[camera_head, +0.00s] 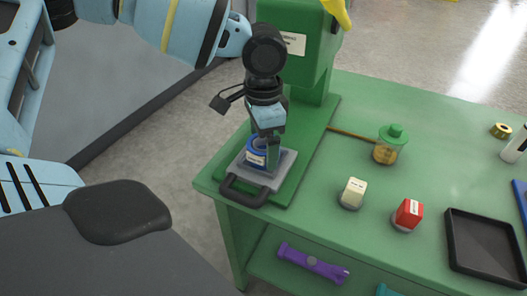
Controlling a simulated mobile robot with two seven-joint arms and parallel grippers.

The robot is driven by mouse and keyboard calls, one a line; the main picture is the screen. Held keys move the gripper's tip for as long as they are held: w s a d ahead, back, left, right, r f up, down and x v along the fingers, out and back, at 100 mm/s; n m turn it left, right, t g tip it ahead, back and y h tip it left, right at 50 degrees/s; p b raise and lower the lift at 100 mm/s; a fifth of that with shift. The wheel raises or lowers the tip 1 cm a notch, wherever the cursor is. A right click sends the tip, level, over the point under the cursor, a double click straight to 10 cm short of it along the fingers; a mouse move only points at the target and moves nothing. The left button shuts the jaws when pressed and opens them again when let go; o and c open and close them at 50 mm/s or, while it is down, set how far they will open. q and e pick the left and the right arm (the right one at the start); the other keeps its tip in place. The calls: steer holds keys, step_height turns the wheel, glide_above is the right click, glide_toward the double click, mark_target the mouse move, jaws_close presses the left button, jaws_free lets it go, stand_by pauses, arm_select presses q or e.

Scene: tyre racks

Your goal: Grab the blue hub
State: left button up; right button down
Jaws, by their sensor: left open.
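The blue hub (256,158), ring-shaped with a white label, sits upright on a grey plate (285,163) with a black handle. The plate is on the base of a green machine (310,75) at the table's left end. My left gripper (272,152) comes down from above, its fingers pointing down at the hub's right side. The gripper is open. Its fingers overlap the hub in the picture and hide part of it; I cannot tell whether they touch it. My right gripper is not in view.
A purple part (312,262) lies on the lower shelf. The machine's body stands close behind my left gripper.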

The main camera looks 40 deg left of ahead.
arm_select(q)
steer(key=shift+f, duration=0.55)
steer(key=c, duration=1.4)
